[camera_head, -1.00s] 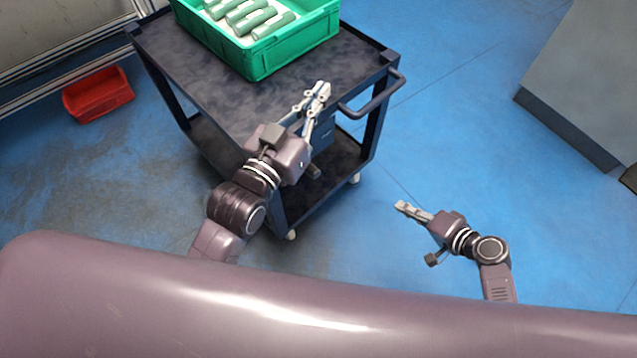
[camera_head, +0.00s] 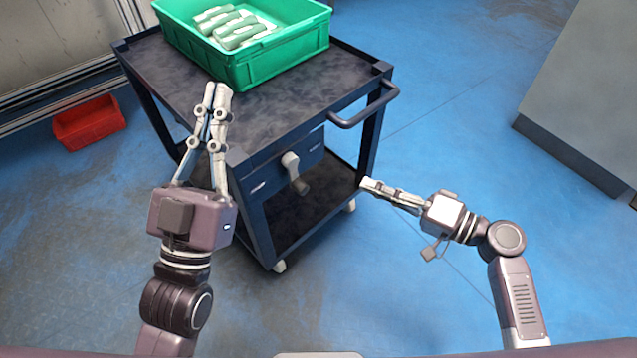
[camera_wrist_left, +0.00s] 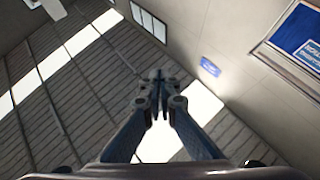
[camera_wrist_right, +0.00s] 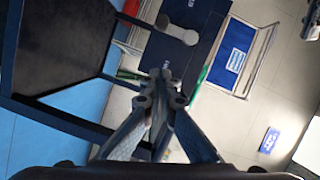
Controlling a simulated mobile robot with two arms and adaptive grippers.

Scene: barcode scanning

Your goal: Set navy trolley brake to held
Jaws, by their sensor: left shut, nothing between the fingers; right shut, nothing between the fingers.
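The navy trolley (camera_head: 285,100) stands in front of me. On its near side is a navy panel (camera_head: 316,158) with a grey brake lever (camera_head: 293,163) whose darker knob points downward. Small pale labels at both ends of the panel are too small to read. The lever also shows in the right wrist view (camera_wrist_right: 177,30). My left gripper (camera_head: 216,95) is shut and empty, left of the lever, at the trolley top's near corner in the picture. My right gripper (camera_head: 368,183) is shut and empty, right of the lever and apart from it. The left wrist view shows its closed fingers (camera_wrist_left: 158,76) against the ceiling.
A green crate (camera_head: 245,70) with several pale green cylinders (camera_head: 240,30) stands on the trolley top. A push handle (camera_head: 365,112) sticks out at the trolley's right. A red bin (camera_head: 89,123) lies on the floor at left. A grey cabinet (camera_head: 585,90) stands at right; blue floor between is clear.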

